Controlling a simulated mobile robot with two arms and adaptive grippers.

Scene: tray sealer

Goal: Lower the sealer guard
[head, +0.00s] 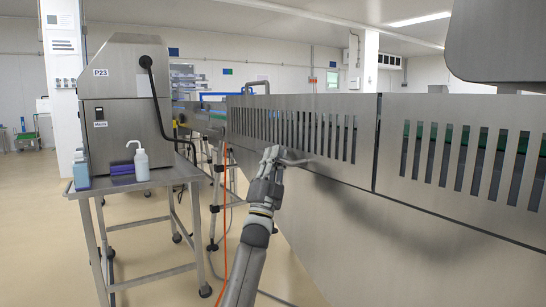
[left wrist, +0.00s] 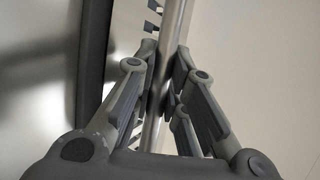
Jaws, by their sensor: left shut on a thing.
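The sealer guard appears to be the long steel panel with vertical slots (head: 245,140) on the machine at the right in the head view. A thin steel handle (head: 298,161) juts from its front face. My left gripper (head: 271,156) is at the left end of this handle, with its fingers shut on it. In the left wrist view a shiny steel bar (left wrist: 180,22) runs between the fingers of my left gripper (left wrist: 165,85), which close on it from both sides. The fingers hide part of the bar. My right gripper is in neither view.
A second slotted panel (head: 465,125) continues to the right, below a rounded steel housing (head: 500,45). At the left, a steel table (head: 140,182) bears a machine marked P23 (head: 125,95) and a white pump bottle (head: 141,165). An orange cable (head: 224,230) hangs close to my left arm.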

